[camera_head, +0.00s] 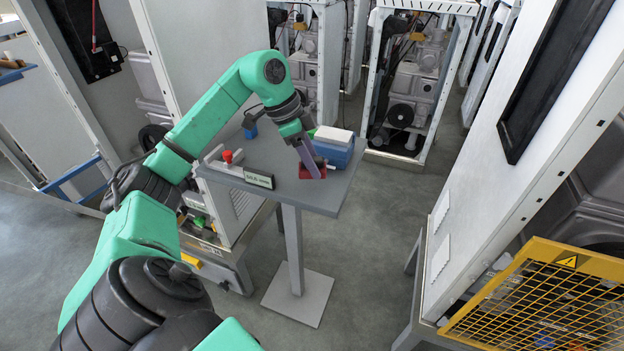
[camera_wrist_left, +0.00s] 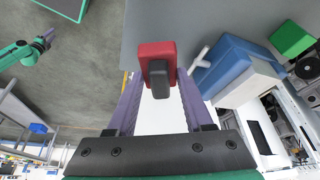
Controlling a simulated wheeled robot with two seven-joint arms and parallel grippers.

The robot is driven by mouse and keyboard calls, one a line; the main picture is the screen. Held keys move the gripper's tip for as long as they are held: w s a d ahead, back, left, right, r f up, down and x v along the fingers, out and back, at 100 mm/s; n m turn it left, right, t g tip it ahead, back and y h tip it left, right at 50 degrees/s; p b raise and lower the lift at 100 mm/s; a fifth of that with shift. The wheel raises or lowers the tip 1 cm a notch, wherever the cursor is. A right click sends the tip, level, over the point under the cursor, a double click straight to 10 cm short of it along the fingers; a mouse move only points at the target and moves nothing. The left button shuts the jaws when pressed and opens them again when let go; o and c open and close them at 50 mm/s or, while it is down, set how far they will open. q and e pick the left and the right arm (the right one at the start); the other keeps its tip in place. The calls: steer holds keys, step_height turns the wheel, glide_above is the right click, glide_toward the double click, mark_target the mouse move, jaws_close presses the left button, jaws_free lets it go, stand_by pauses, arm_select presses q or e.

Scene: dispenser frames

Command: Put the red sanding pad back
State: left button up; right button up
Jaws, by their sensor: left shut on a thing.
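The red sanding pad (camera_head: 318,161) is a small red block with a dark grey grip, at the grey stand's top (camera_head: 232,172). It also shows in the left wrist view (camera_wrist_left: 157,50). My left gripper (camera_head: 312,168) reaches down over it, its purple fingers on either side of the dark grip, shut on the pad. I cannot tell whether the pad touches the tabletop. A blue box with a white top (camera_head: 334,146) stands right beside the pad. A distant teal arm with purple fingers (camera_wrist_left: 47,34), seemingly my right, shows small in the left wrist view.
A small sign (camera_head: 258,180) and a red knob (camera_head: 228,156) are at the stand's left front. A green block (camera_wrist_left: 292,38) is beyond the blue box. Machine cabinets stand behind, and a yellow mesh guard (camera_head: 545,300) is at lower right. Grey floor is clear around the stand's foot.

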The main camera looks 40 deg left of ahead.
arm_select(q)
step_height(320, 180, down, 4)
steer(key=shift+w+f, duration=0.15)
arm_select(e)
steer(key=shift+d+f, duration=0.3)
steer(key=shift+d, duration=0.05)
arm_select(q)
steer(key=o, duration=1.2)
steer(key=shift+f+b, duration=0.1)
steer(key=shift+b, duration=0.2)
arm_select(e)
steer(key=shift+w, duration=0.1)
arm_select(q)
steer(key=shift+r, duration=0.25)
steer(key=p+v, duration=0.1)
steer(key=v, duration=1.1)
steer(key=shift+a+f, duration=0.1)
arm_select(e)
steer(key=shift+r, duration=0.55)
